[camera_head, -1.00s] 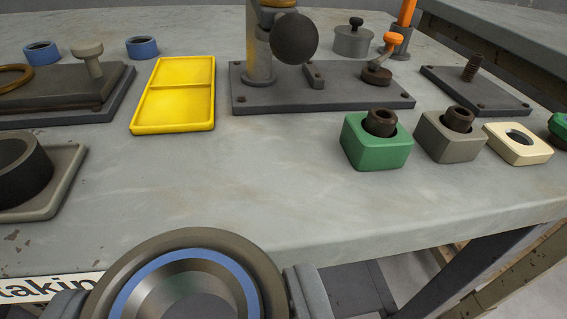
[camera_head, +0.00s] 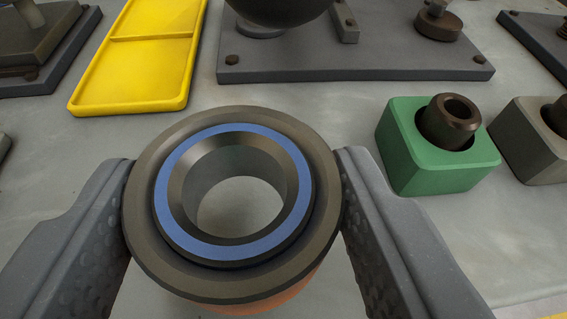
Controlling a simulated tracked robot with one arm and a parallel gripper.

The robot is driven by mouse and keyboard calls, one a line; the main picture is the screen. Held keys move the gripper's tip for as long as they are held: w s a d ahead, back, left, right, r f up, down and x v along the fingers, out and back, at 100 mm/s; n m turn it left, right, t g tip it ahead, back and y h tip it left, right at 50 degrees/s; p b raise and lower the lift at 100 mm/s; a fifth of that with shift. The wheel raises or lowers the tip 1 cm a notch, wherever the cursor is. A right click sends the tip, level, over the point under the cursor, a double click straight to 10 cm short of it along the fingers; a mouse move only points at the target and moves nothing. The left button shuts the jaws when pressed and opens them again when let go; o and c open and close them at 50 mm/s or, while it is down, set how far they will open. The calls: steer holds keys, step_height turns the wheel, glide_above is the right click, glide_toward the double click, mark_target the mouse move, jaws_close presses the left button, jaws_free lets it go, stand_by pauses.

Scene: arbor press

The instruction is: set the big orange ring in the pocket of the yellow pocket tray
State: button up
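A big ring (camera_head: 142,245) sits between the two fingers of my gripper (camera_head: 237,205). Its upper face is dark grey-brown, with a blue band around a metallic inner bore. A sliver of orange shows at its lower edge, and most of its underside is hidden. The fingers touch it on its left and right sides, and it appears held above the bench. The yellow pocket tray (camera_head: 143,75) lies at the upper left, beyond the ring and apart from it. A divider splits it into two shallow compartments, both empty where visible.
A green block (camera_head: 405,160) with a dark bushing (camera_head: 450,120) stands right of my gripper, with a grey block (camera_head: 525,150) beside it. The press base plate (camera_head: 300,65) is at the top, under a dark ball. Bench surface is clear between ring and tray.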

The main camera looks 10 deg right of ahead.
mark_target(257, 311)
steer(key=shift+w+d, duration=0.15)
steer(key=shift+w, duration=0.2)
step_height(257, 311, down, 4)
steer(key=shift+w+r+b, duration=0.1)
steer(key=shift+r+b, duration=0.15)
steer(key=shift+b, duration=0.2)
steer(key=o, duration=1)
steer(key=shift+r, duration=0.1)
